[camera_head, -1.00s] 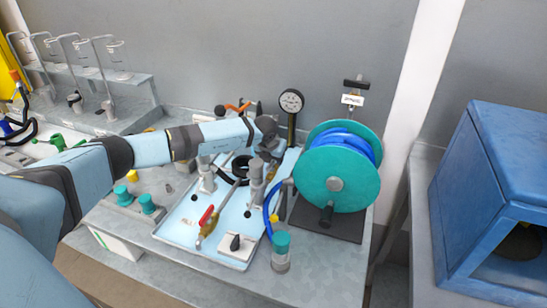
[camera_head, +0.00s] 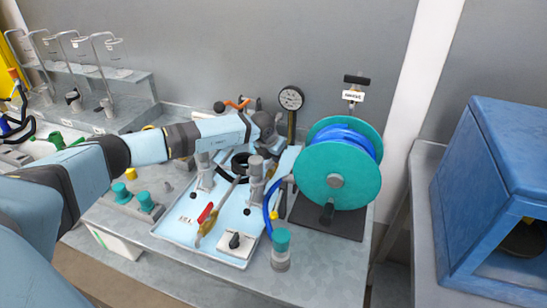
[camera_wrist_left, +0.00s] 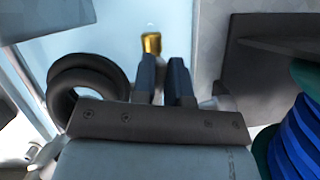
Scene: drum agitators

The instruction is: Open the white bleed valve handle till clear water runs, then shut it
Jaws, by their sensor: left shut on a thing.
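My left gripper (camera_head: 273,143) reaches over the back of the pale blue tray (camera_head: 172,229), just left of the teal reel. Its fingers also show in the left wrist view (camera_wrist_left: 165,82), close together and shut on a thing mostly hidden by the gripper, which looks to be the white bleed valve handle. A pale piece (camera_wrist_left: 208,103) shows beside the fingers. A brass fitting (camera_wrist_left: 151,43) lies just beyond the fingertips. I see no running water. My right gripper is out of view.
The teal reel with blue hose (camera_head: 340,175) stands close on the right. A pressure gauge (camera_head: 291,98) stands behind. A red-handled brass valve (camera_head: 207,222), a black-knobbed white block (camera_head: 234,243) and a teal-capped jar (camera_head: 281,250) are in front. A black ring (camera_wrist_left: 88,88) lies beside the gripper.

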